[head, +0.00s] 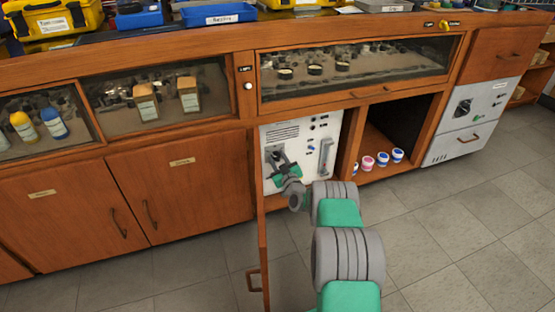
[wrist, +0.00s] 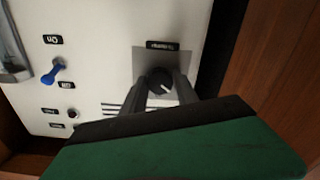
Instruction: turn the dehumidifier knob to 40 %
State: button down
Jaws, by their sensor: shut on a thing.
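The dehumidifier (head: 318,130) is a white panel unit inside an open cupboard bay of the wooden bench. Its knob (wrist: 160,80) is black and round with a pale pointer mark, set on a grey square plate below a dark label in the wrist view. My gripper (wrist: 160,90) is shut on the knob, one finger on each side of it. The scale marks around the knob are too small or hidden to read. In the head view my gripper (head: 280,162) reaches the panel's left part and hides the knob.
A blue toggle switch (wrist: 53,74) sits on the panel, marked On and Off. An open cupboard door (head: 263,245) stands out left of my arm. Several small cups (head: 382,159) stand in the open bay to the right. The tiled floor in front is clear.

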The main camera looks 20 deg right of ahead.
jog(key=shift+n, duration=0.9)
jog(key=c, duration=0.9)
grip_release()
jog(key=shift+c, duration=0.2)
jog(key=s+p, duration=0.3)
jog(key=s, duration=0.4)
jog(key=shift+s, duration=0.4)
